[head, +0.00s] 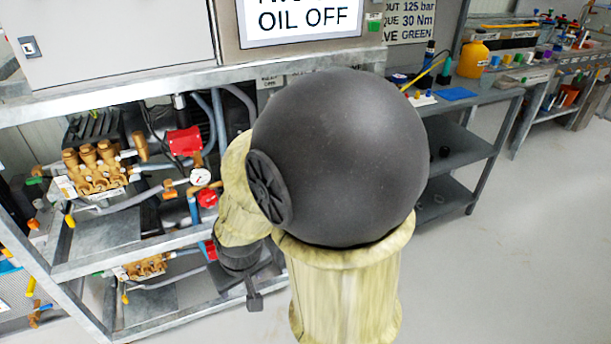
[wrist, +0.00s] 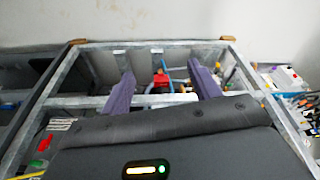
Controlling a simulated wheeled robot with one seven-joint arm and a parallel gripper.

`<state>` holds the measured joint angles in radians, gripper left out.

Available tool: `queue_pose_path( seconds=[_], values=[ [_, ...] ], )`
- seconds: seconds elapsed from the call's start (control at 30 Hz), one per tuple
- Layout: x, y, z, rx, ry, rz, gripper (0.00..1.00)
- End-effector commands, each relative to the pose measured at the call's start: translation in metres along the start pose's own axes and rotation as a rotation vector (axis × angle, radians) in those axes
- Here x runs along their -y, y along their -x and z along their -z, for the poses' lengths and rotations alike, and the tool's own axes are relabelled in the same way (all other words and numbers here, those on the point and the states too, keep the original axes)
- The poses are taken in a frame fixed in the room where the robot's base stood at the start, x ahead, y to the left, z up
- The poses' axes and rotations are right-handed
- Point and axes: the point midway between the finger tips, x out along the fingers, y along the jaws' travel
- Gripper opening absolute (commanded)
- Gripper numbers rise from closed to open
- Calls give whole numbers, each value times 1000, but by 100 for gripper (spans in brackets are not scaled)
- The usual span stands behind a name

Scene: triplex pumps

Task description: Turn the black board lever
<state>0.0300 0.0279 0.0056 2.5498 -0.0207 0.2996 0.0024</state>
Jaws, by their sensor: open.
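I cannot make out a black board lever for certain. In the head view a small black latch (head: 29,47) sits on the grey cabinet door at the upper left; I cannot tell whether it is the lever. A grey board with a white sign (head: 300,20) reading "OIL OFF" is at the top, and my arm hides the area below it. In the wrist view my gripper (wrist: 160,68) is open, its two purple fingers wide apart with nothing between them. A red part (wrist: 160,79) shows beyond the fingers.
A metal rack (head: 110,265) at left holds brass pumps (head: 97,168), hoses, a red box (head: 185,141) and a gauge (head: 200,177). At right stands a grey bench (head: 455,160) with a yellow bottle (head: 473,58) and a blue mat (head: 456,93) on it. The floor at right is clear.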

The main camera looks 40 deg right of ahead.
Motion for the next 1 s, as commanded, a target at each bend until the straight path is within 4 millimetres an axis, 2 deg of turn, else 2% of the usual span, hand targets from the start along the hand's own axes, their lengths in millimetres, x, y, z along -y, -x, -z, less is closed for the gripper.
queue_pose_path(
  seconds=[0.17, 0.3, 0.5, 0.63, 0.77, 0.9, 1.0],
  values=[
    [-43, -26, 44, -117, -34, -45, 62],
    [-91, -55, 84, -261, -58, -68, 62],
    [-160, -90, 122, -489, -105, -62, 62],
    [-204, -107, 132, -650, -152, -42, 62],
    [-247, -117, 131, -828, -217, -16, 62],
    [-290, -119, 115, -1036, -305, 6, 62],
    [-315, -116, 100, -1174, -364, 13, 62]
  ],
)
